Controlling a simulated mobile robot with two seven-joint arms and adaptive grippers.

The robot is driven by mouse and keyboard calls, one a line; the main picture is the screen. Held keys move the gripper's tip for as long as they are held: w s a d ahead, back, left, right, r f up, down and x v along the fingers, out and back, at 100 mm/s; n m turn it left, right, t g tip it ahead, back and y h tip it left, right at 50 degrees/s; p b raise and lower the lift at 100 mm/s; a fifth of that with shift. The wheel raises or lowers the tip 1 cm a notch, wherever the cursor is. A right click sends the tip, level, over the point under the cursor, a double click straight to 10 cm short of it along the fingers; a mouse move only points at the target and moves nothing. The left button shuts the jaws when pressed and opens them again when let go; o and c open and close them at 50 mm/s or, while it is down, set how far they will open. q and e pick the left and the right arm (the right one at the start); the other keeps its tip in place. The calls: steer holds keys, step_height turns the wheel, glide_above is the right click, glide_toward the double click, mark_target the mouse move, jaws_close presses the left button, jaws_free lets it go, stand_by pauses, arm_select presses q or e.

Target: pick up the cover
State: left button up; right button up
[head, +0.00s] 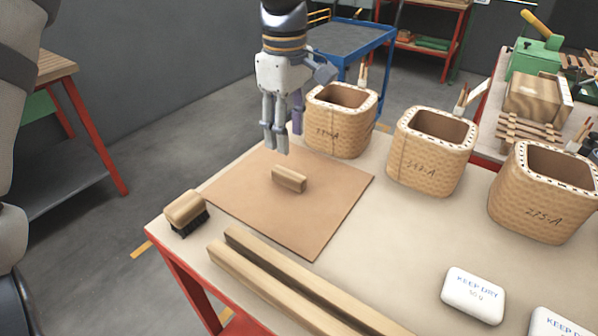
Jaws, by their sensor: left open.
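The cover appears to be the flat brown square board (325,225) with a small wooden block handle (289,179) in its middle. It lies flat on the table. My left gripper (278,150) points down over the board's far part, just behind the handle in the picture. It is open, and nothing shows between its fingers. A gap seems to separate the fingertips from the handle, but its height is hard to judge. My right gripper is not in view.
A brush (186,211) sits left of the board. Wooden bars (290,290) lie in front. White "KEEP DRY" packs (473,294) lie at right.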

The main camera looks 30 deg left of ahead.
mark_target(288, 173)
arm_select(q)
step_height(288, 173, down, 10)
steer(key=shift+s+r, duration=0.15)
steer(key=shift+r, duration=0.15)
jaws_close()
